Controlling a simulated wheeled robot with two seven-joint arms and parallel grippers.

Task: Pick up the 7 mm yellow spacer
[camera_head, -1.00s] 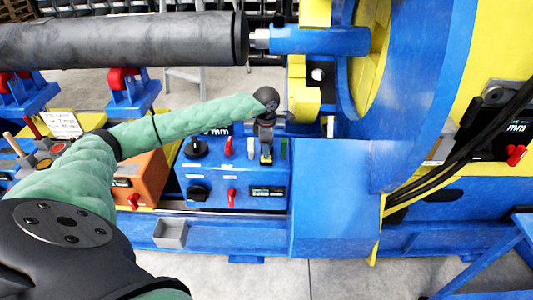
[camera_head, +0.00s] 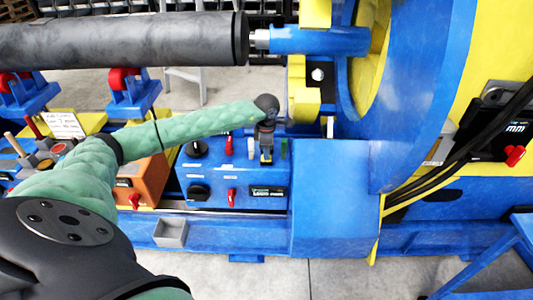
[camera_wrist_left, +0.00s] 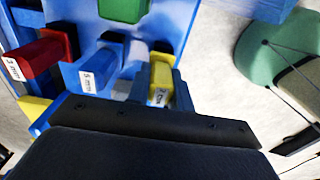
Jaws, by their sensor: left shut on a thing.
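The yellow spacer (camera_wrist_left: 160,68) with a white label, which seems to read 7 mm, stands in the blue rack in the left wrist view. My left gripper (camera_wrist_left: 161,92) is shut on it, with a finger on each side. The spacer's lower end is hidden. My right gripper is not in view.
Beside it in the left wrist view are a blue 5 mm spacer (camera_wrist_left: 101,67), a red 3 mm spacer (camera_wrist_left: 42,54) and a green one (camera_wrist_left: 122,9). The blue control box (camera_head: 217,176) has knobs and red switches. A grey bin (camera_head: 171,232) hangs below. The large blue wheel rises at right.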

